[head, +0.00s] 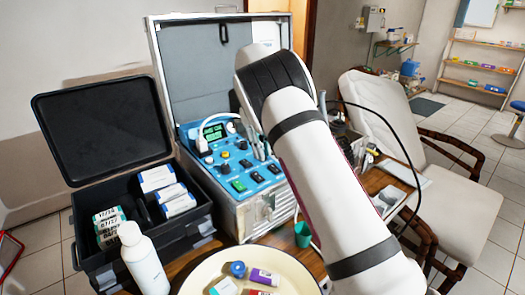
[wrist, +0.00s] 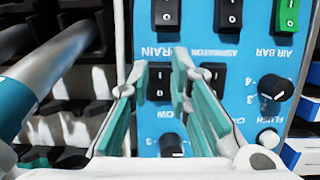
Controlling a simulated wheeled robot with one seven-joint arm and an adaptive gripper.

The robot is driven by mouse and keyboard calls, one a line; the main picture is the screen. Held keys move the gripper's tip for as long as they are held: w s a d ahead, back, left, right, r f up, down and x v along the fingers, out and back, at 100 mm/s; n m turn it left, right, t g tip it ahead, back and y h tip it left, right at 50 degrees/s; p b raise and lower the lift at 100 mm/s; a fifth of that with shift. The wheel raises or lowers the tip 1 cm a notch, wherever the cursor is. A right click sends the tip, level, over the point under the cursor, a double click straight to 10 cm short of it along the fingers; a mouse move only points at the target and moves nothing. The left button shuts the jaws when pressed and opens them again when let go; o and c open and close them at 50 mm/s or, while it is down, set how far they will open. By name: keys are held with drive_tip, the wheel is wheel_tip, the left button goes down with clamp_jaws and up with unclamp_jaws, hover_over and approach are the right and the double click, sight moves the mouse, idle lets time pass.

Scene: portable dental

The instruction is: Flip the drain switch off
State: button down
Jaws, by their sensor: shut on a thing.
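The blue control panel (head: 222,160) is the top of a metal case in the head view. In the wrist view the panel appears upside down. A black rocker switch (wrist: 166,14) stands above a partly covered label reading "RAIN", which looks like the drain label. My gripper (wrist: 162,72) has teal pads, one on each side of another black rocker switch (wrist: 159,82) just below that label. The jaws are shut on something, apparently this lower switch. In the head view my white arm hides the gripper.
In the wrist view, black aspirator switches (wrist: 228,14), a green air bar switch (wrist: 287,16) and black knobs (wrist: 274,88) sit close to the right. A black open case (head: 108,130) stands left of the unit. A white bottle (head: 142,262) and a round tray (head: 196,283) are in front.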

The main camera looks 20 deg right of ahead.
drive_tip(key=c, duration=1.5)
unclamp_jaws()
drive_tip(key=shift+v, duration=3.8)
